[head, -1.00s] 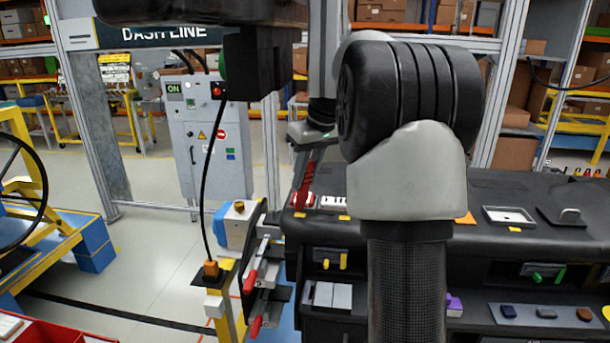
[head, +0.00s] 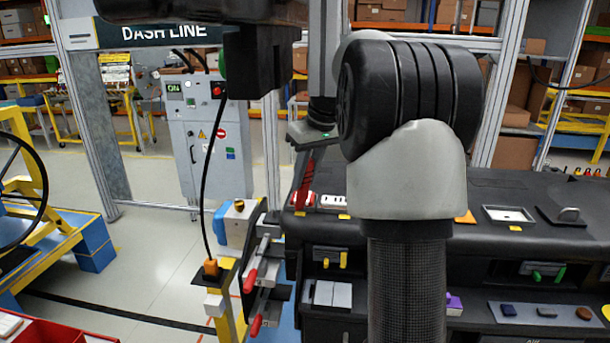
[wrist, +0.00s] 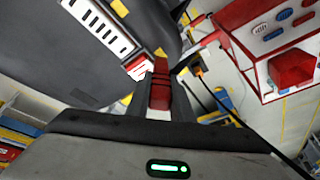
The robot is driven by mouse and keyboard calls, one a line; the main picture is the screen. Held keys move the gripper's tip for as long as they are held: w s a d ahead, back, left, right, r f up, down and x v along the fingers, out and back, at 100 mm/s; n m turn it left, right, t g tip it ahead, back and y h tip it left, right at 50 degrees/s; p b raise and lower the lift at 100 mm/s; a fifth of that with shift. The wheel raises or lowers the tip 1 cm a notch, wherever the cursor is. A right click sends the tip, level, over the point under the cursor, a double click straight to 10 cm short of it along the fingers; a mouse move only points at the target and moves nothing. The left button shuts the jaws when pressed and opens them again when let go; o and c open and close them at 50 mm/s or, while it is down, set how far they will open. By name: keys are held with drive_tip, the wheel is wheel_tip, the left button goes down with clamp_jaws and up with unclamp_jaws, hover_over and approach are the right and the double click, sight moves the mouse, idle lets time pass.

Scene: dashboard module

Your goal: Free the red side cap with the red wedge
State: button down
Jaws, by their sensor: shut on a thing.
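My gripper (head: 311,150) points down at the left end of the dashboard. It is shut on the red wedge (head: 304,186), which slants down to the left. In the wrist view the wedge (wrist: 160,88) stands between the two fingers (wrist: 160,104). The red side cap (head: 297,201) shows as a small red and white piece at the dashboard's left end. In the wrist view the cap (wrist: 139,69) lies just beyond and left of the wedge tip. The tip is close to the cap's edge; I cannot tell whether it touches. The cap looks seated.
A white slotted vent (head: 333,201) is beside the cap on the black dashboard (head: 480,190). Clamps with red handles (head: 251,281) and a yellow post (head: 228,320) stand left of the dashboard end. A red box (wrist: 285,50) shows at right in the wrist view.

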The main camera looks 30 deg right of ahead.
drive_tip(key=shift+s+f, duration=0.1)
drive_tip(key=shift+f, duration=0.25)
drive_tip(key=r+p, duration=0.4)
drive_tip(key=r, duration=0.1)
drive_tip(key=shift+w+r+p, duration=0.2)
drive_tip(key=shift+r+p, duration=0.05)
drive_tip(key=shift+p, duration=0.05)
drive_tip(key=shift+r, duration=1)
drive_tip(key=shift+s, duration=0.1)
